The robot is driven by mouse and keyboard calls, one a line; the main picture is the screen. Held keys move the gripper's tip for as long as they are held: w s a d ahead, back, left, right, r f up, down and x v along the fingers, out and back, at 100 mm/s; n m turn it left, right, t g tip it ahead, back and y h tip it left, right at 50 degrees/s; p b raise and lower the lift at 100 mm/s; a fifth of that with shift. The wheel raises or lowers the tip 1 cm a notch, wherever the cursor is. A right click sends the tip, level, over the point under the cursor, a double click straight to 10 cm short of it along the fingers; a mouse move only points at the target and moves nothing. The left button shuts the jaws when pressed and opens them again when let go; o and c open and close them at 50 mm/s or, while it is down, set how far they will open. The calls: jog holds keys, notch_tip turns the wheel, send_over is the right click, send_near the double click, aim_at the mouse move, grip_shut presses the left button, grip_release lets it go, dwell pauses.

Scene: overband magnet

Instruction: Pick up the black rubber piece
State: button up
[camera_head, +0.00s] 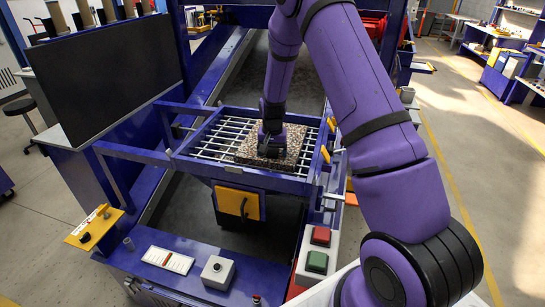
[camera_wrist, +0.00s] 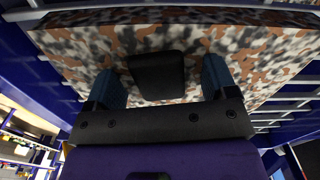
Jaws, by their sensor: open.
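The black rubber piece (camera_wrist: 158,73) is a small dark block in the wrist view, against the face of a speckled brown, black and white slab (camera_wrist: 240,52). My gripper (camera_wrist: 160,84) is open, with one blue fingertip on each side of the black piece and a visible gap on both sides. In the head view my gripper (camera_head: 272,143) points down over the same slab (camera_head: 290,150), and the black piece is hidden or cannot be told apart from the gripper there.
The slab lies on a metal grate (camera_head: 213,140) inside a blue frame (camera_head: 240,181). A yellow plate (camera_head: 238,203) hangs below the frame. A dark screen (camera_head: 100,75) stands to the left. Red (camera_head: 321,236) and green (camera_head: 317,261) buttons sit in front on the right.

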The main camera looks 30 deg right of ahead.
jog(key=c, duration=1)
jog(key=shift+c, duration=0.2)
jog(key=shift+r, duration=0.15)
